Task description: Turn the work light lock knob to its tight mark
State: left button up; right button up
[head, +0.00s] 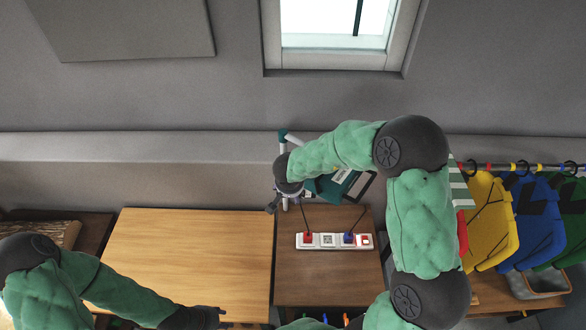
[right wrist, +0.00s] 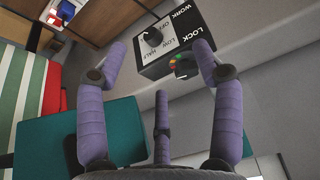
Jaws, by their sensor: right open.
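Nothing is held. The knob's exact pointer angle is too small to read. In the head view, the teal work light (head: 330,187) is partly behind my right arm. My left gripper (head: 208,318) is low, over the wooden table edge.
A white power strip (head: 335,241) with plugs and cords lies on the brown table (head: 305,285). A light wooden tabletop (head: 185,255) is clear at left. Yellow (head: 489,225), blue and green bags hang from a rail at right. A window (head: 335,25) is above.

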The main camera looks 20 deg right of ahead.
jog(key=w+d, duration=0.1)
jog(key=w, duration=0.2)
jog(key=w+d+p, duration=0.1)
jog(key=w+d, duration=0.1)
jog(key=w, duration=0.1)
jog(key=w+d, duration=0.1)
jog(key=w, duration=0.1)
jog(key=shift+w+d, duration=0.4)
jog(key=x, duration=0.4)
jog(key=shift+w+d+f, duration=0.1)
jog(key=shift+w+f, duration=0.05)
jog(key=shift+f, duration=0.4)
jog(key=shift+c, duration=0.3)
jog(key=c, duration=0.9)
jog(key=shift+f, duration=0.1)
jog(key=shift+c, duration=0.6)
